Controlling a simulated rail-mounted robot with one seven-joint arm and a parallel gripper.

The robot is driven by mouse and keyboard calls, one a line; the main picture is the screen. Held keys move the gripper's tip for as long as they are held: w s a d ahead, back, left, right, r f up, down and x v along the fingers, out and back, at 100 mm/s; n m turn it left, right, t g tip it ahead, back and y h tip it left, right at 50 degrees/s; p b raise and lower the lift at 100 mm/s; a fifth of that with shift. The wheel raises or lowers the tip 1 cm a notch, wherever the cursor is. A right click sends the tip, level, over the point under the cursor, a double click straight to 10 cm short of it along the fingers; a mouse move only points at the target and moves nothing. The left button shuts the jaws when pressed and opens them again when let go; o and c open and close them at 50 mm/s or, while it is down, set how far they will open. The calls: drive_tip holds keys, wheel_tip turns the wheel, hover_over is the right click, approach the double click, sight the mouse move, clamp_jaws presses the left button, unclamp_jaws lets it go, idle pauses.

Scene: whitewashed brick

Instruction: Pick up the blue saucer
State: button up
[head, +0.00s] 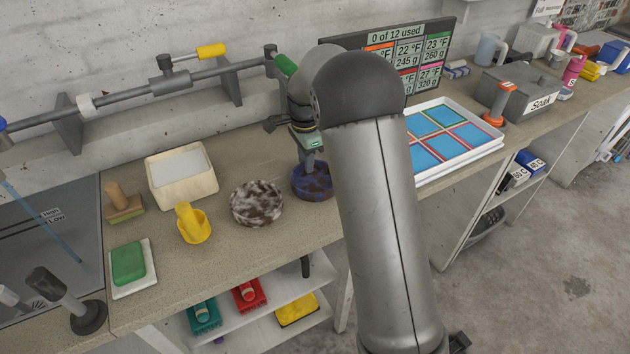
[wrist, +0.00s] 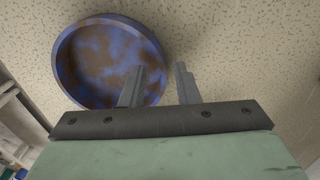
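The blue saucer (head: 316,188) is a round, shallow dish with brown mottling, lying on the counter beneath my gripper (head: 310,165). In the wrist view the saucer (wrist: 100,62) fills the upper left, with its rim and brown-blotched inside showing. My gripper (wrist: 160,70) is open and empty there. Its left finger overlaps the inside of the saucer, and its right finger is over bare counter just outside the right rim. The rim passes between the fingers, with gaps visible. I cannot tell how far the fingertips are above the counter. My arm covers part of the counter right of the saucer.
A brown-and-white mottled dish (head: 257,203) stands just left of the saucer. Further left are a yellow holder (head: 193,225), a cream tub (head: 182,177), a brush (head: 123,204) and a green sponge (head: 129,263). A white tray with blue squares (head: 482,155) lies right. A pipe (head: 150,85) runs along the wall.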

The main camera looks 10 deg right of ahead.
clamp_jaws()
drive_tip(key=shift+r, duration=0.1)
